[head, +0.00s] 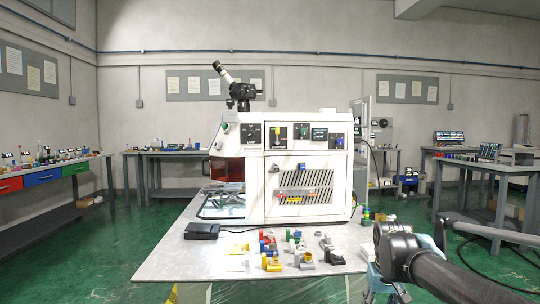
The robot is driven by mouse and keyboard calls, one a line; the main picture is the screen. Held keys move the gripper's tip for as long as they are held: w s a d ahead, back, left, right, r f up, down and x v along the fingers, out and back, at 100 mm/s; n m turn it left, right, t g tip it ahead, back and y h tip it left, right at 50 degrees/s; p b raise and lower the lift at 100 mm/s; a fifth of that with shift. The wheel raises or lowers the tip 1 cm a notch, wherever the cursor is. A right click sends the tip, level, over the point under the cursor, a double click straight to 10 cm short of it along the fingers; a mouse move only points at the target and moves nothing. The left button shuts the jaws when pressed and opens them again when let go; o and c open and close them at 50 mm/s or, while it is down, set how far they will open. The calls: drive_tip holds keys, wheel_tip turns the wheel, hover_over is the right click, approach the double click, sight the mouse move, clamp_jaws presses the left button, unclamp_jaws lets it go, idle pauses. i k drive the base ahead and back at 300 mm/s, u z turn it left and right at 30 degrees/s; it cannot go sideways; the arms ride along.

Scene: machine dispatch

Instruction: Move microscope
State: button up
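The microscope (238,92) has a black body and a slanted white tube that points up to the left. It sits on top of the white machine (305,130), near the left end of the top. My black arm comes in from the lower right, and its end, with my gripper (385,284), is low at the right front corner of the table (172,262). It is well below and to the right of the microscope and apart from it. The fingers are not clear, so I cannot tell if they are open or shut.
Several small coloured parts (271,263) lie on the table before the machine. A flat black box (202,231) lies to their left. The table's front left is clear. Workbenches (485,164) stand along the walls. Green floor is free on the left.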

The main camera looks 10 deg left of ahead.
sight(238, 93)
drive_tip(key=u, duration=0.8)
